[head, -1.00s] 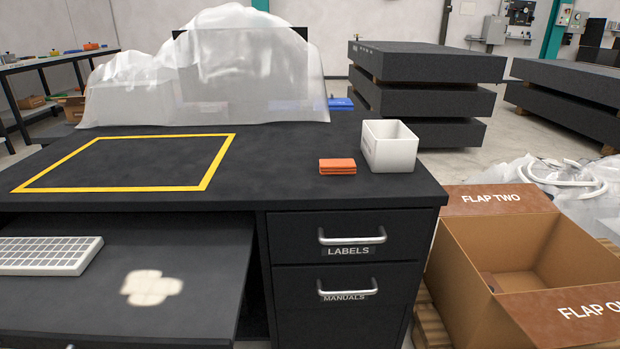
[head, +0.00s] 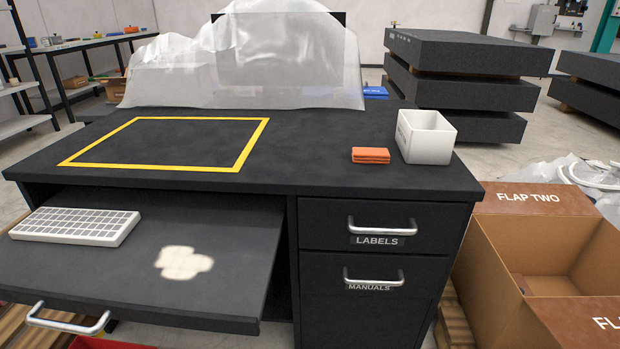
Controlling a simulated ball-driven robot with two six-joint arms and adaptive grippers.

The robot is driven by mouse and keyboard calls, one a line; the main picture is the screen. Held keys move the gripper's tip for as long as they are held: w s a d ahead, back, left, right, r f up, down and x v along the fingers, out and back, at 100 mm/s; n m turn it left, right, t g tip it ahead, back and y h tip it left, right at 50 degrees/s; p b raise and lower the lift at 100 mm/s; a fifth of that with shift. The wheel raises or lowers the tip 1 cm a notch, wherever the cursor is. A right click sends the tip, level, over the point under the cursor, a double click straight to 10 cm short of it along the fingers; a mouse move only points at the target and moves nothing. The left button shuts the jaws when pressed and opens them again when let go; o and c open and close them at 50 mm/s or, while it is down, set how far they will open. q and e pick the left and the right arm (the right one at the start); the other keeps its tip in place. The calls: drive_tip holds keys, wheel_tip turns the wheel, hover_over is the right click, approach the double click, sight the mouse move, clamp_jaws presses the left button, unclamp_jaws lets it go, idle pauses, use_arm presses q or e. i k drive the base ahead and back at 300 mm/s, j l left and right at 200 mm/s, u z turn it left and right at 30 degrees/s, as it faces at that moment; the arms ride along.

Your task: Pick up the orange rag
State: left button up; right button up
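The orange rag (head: 371,155) lies folded on the black desk top (head: 310,160), near its front right. It sits just left of a white square bin (head: 425,137), with a small gap between them. Nothing covers the rag. Neither of my grippers shows in the head view.
A yellow taped rectangle (head: 165,165) marks the desk's left part. Drawers labelled LABELS (head: 377,241) and MANUALS (head: 369,288) are shut. A pulled-out shelf (head: 226,230) holds a keyboard (head: 75,226). An open cardboard box (head: 545,250) stands at right. Plastic sheeting (head: 240,62) covers the desk's back.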

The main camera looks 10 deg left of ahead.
sight(359, 154)
drive_tip(key=i+l+u, duration=0.25)
drive_tip(key=u, duration=0.2)
drive_tip(key=i+l+u, duration=0.15)
drive_tip(key=l+u, duration=0.25)
drive_tip(key=i+l+u, duration=0.15)
drive_tip(key=l+u, duration=0.3)
